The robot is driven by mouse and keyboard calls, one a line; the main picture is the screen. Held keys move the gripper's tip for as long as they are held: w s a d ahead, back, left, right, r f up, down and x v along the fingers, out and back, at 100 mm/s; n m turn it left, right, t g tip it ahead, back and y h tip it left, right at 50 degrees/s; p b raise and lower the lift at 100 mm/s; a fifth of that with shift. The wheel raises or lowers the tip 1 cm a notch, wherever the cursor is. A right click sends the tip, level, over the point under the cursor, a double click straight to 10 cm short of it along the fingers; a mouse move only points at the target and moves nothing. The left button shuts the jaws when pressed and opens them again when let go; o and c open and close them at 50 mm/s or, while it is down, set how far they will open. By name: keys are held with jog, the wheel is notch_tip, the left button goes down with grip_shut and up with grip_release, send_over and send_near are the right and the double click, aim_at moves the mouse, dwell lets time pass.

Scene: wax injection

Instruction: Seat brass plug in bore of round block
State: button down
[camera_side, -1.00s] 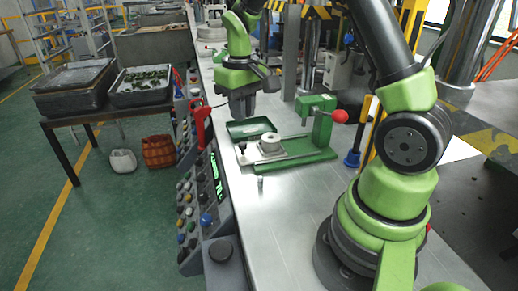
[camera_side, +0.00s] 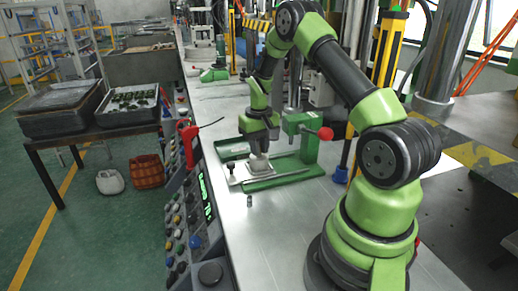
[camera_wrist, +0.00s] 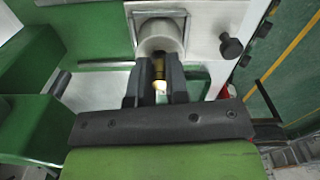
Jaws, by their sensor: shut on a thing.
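The round block (camera_side: 259,164) is a pale grey cylinder on a metal plate of the green fixture. In the wrist view the round block (camera_wrist: 160,35) stands just beyond my fingertips. My gripper (camera_side: 258,148) points down right over the block in the side view. In the wrist view my gripper (camera_wrist: 158,72) is shut on the brass plug (camera_wrist: 159,70), a small gold-coloured piece between the dark fingers. The bore is hidden, and I cannot tell whether the plug touches the block. The plug does not show clearly in the side view.
The green fixture (camera_side: 290,172) has an upright post with a red knob (camera_side: 325,133) to the right. A shallow green tray (camera_side: 232,150) lies left of the block. A small grey pin (camera_side: 249,200) stands on the open bench in front. A button panel (camera_side: 185,225) lines the bench's left edge.

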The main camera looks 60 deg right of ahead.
jog(key=shift+f, duration=0.35)
jog(key=shift+f, duration=0.1)
